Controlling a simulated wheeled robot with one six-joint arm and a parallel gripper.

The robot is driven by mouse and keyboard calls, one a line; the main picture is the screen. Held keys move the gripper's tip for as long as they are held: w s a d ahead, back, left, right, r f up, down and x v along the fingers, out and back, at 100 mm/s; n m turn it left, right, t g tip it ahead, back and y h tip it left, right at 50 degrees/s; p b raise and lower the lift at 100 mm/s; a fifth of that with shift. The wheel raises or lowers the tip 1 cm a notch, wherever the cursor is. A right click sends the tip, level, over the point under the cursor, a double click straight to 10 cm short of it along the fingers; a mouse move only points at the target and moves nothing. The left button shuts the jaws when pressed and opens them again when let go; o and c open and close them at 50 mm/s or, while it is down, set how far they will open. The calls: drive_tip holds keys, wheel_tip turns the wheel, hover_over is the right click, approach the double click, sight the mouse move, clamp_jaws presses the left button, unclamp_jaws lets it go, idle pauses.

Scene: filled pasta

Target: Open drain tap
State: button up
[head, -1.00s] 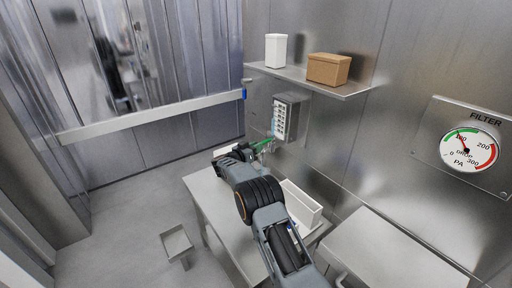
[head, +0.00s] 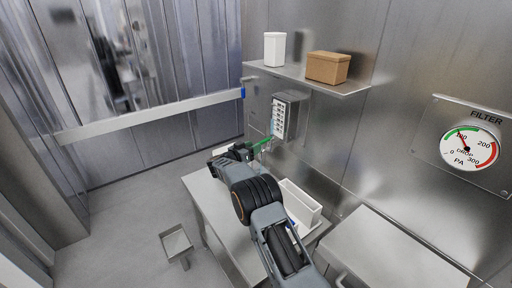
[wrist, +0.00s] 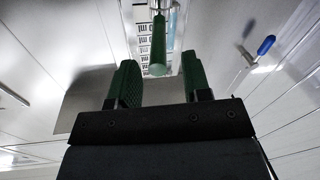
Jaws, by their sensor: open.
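A green bar-shaped handle (wrist: 158,48) shows in the wrist view, its rounded end pointing toward me; it looks like the tap's lever, though the tap body is hard to make out. My gripper (wrist: 159,68) is open, with one green finger on each side of the handle. Gaps show on both sides, so neither finger visibly touches it. In the head view my gripper (head: 252,149) is at the wall below the grey panel box (head: 287,117), and green shows at its tip. A clear bluish tube (wrist: 172,25) runs beside the handle.
A blue lever (wrist: 266,45) is on the wall at right in the wrist view. The steel table (head: 213,205) below my arm holds a white open bin (head: 301,204). A shelf (head: 345,91) with a white container (head: 275,49) and brown box (head: 328,68) is above.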

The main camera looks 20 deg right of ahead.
drive_tip(key=b+v, duration=0.2)
drive_tip(key=v, duration=1)
drive_tip(key=shift+a, duration=0.2)
